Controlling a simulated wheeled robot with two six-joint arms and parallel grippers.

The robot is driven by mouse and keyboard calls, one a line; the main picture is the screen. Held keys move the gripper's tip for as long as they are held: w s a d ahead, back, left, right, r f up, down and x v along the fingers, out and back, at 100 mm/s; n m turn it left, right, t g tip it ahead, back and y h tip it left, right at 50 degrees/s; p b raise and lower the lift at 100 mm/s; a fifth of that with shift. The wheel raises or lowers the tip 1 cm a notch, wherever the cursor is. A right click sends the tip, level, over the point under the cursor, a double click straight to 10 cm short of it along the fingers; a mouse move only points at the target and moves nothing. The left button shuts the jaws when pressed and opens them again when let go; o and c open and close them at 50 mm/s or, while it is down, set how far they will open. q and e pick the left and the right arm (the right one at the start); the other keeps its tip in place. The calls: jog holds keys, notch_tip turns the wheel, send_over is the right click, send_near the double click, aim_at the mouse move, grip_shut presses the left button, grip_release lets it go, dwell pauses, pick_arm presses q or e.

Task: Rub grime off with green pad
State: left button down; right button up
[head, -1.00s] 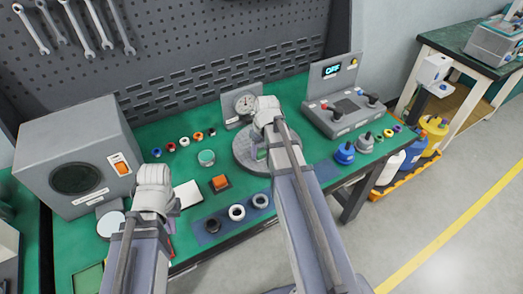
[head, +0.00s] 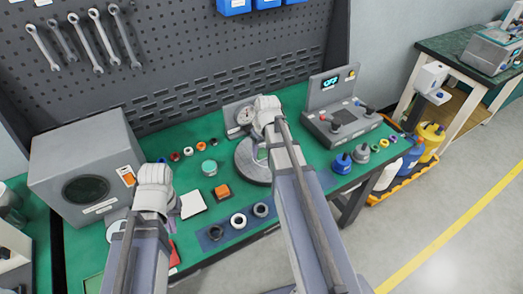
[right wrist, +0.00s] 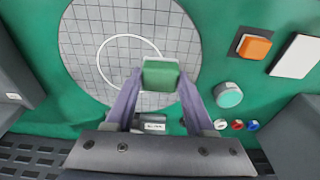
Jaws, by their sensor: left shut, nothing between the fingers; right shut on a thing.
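A round grey plate (head: 250,172) with a grid and a white ring lies on the green bench top; it also fills the upper left of the right wrist view (right wrist: 88,80). My right gripper (right wrist: 160,88) is shut on a green pad (right wrist: 160,74) and holds it over the plate, at the ring's right edge. I cannot tell whether the pad touches the plate. No grime stands out clearly. In the head view my right arm hides the pad and part of the plate. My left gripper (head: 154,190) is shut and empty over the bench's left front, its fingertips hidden.
A dial gauge (head: 243,117) stands behind the plate. A control box (head: 342,125) is to its right, a grey speaker-like box (head: 88,170) at the left. An orange button (head: 221,191), a white card (head: 193,204) and a blue mat (head: 210,243) with rings lie nearby.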

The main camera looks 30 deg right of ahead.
jog(key=shift+r, duration=0.1)
notch_tip(320, 180, up, 3)
jog(key=p, duration=0.3)
